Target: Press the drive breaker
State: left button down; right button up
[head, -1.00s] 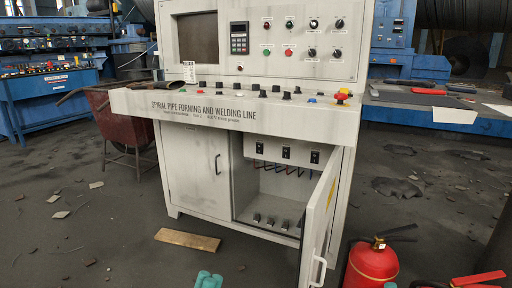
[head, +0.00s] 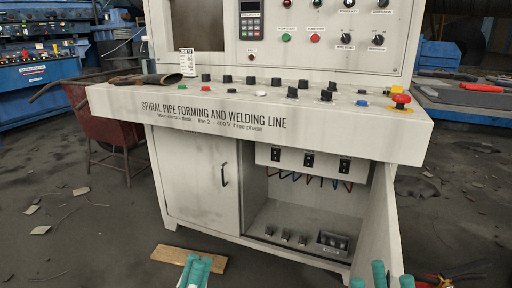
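The open compartment of the grey control desk holds a panel (head: 328,175) with three black breaker switches in a row: left (head: 275,155), middle (head: 308,160) and right (head: 345,166). Their labels are too small to read, so I cannot tell which is the drive breaker. My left gripper (head: 197,268) shows teal fingertips side by side at the bottom edge, in front of the desk's lower left; it looks shut and empty. My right gripper (head: 381,278) shows spread teal fingers at the bottom right, below and right of the breakers; it looks open and empty.
The open cabinet door (head: 378,232) stands right of the compartment. The desk ledge (head: 270,125) overhangs the breakers and carries knobs and a red emergency button (head: 401,99). A wooden board (head: 172,256) lies on the floor. A rusty cart (head: 105,120) stands at left.

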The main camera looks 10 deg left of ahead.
aim_at(275, 153)
jog(key=i+j, duration=1.1)
jog(key=z, duration=1.5)
